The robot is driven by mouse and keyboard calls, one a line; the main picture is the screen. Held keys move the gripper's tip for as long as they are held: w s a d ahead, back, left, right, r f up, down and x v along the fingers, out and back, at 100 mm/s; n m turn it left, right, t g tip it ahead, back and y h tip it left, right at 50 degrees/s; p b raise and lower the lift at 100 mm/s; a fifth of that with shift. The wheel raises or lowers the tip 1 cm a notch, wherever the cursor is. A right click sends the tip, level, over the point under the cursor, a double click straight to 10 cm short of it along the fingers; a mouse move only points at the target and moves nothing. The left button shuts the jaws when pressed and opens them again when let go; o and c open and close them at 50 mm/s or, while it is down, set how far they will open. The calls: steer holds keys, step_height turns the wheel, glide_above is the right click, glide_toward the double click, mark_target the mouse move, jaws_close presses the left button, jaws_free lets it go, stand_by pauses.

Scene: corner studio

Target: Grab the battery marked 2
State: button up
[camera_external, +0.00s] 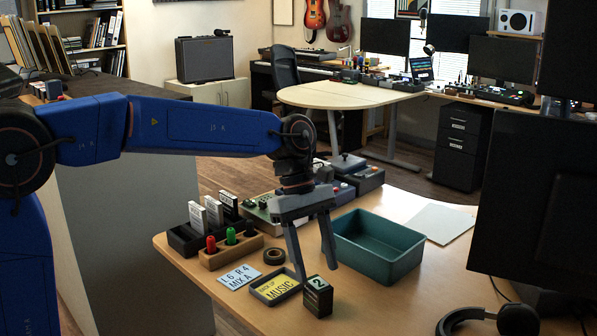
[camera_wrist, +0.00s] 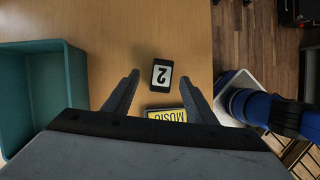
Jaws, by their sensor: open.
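I see no contact between the fingers and the battery.
A tape roll (camera_external: 274,256), a blue-white card (camera_external: 240,275) and a wooden holder (camera_external: 231,252) are farther left.

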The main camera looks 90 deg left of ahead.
mark_target(316, 281)
steer(key=shift+s+x, duration=0.15)
steer(key=shift+x, duration=1.5)
steer(key=shift+s+x, duration=0.15)
steer(key=shift+x, duration=1.45)
steer(key=shift+a+f, duration=0.15)
steer(key=shift+a, duration=0.05)
jaws_close()
